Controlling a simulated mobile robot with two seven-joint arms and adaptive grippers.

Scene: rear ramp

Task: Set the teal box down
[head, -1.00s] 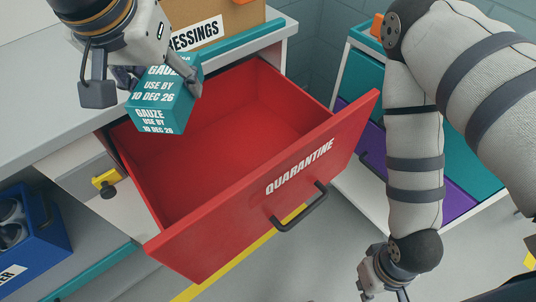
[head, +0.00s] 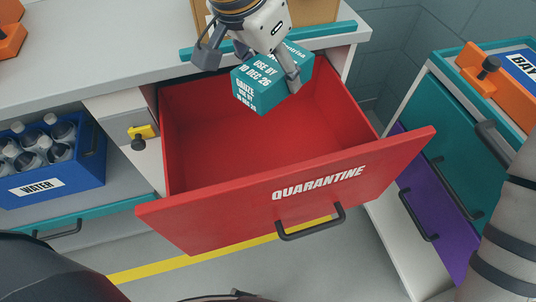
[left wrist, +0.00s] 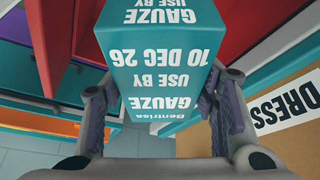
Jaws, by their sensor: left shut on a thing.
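The teal gauze box (head: 272,80), printed "USE BY 10 DEC 26", is in my left gripper (head: 250,66). The two fingers are shut on opposite sides of it, as the left wrist view also shows with the box (left wrist: 160,70) between the finger pads. The box is tilted and appears above the back of the open red drawer (head: 250,150) labelled "QUARANTINE". The visible drawer floor is empty; its back part is hidden behind the box and gripper. My right gripper is out of view; only part of that arm shows at the right edge.
A counter (head: 110,45) with a teal edge runs behind the drawer, with a cardboard box (head: 310,10) on it. A blue water crate (head: 85,175) with bottles is at left. A cabinet (head: 395,225) with teal and purple drawers stands close at right.

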